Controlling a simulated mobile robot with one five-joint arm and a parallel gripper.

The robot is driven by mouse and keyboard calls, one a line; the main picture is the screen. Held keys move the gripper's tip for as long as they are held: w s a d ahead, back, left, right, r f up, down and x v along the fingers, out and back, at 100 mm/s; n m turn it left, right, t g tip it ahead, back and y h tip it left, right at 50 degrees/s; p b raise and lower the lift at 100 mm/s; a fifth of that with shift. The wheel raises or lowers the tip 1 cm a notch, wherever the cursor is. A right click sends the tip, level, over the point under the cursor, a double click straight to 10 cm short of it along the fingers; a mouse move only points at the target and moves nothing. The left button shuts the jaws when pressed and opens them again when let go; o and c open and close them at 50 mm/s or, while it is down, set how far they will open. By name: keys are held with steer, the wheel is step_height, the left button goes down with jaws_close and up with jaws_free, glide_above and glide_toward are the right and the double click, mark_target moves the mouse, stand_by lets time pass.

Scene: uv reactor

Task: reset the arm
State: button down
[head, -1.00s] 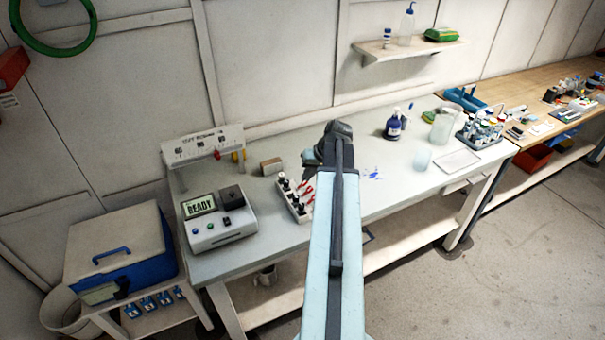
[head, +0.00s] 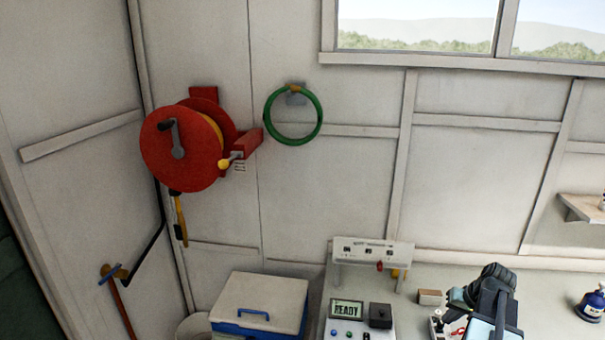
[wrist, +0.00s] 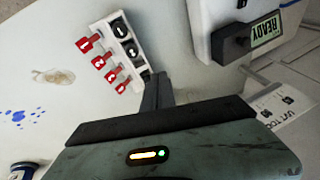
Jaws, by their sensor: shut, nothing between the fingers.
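My arm (head: 492,305) shows at the lower right of the head view, above the bench. In the wrist view my gripper (wrist: 158,78) is shut, its dark fingers together with nothing between them. The fingertips point toward a white rack with black-capped vials and red numbered tags (wrist: 118,48), apart from it as far as I can tell. In the head view the rack (head: 437,325) is mostly hidden by my arm.
The device reading READY (head: 347,309) stands on the bench, left of my arm; it also shows in the wrist view (wrist: 264,30). A labelled panel (head: 372,252) stands behind it. A blue and white cooler (head: 262,300) is further left. A red hose reel (head: 185,148) and green hoop (head: 293,114) hang on the wall.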

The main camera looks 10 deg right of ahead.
steer(key=w+a+n, duration=0.1)
steer(key=w+a, duration=0.1)
steer(key=a, duration=0.5)
steer(key=w+a+n+g, duration=0.1)
steer(key=w+a, duration=0.2)
steer(key=a, duration=0.5)
steer(key=w+a+f+n+g, duration=0.1)
steer(key=w+a, duration=0.2)
steer(key=a, duration=0.4)
steer(key=shift+a+f, duration=0.1)
steer(key=shift+a, duration=0.05)
steer(key=a+n+g+h, duration=0.1)
steer(key=a+n, duration=0.2)
steer(key=a, duration=1.7)
step_height(320, 180, down, 9)
steer(key=s+g+b, duration=0.1)
steer(key=s+b, duration=0.1)
steer(key=b, duration=0.6)
steer(key=shift+s+a, duration=0.25)
steer(key=shift+s, duration=0.15)
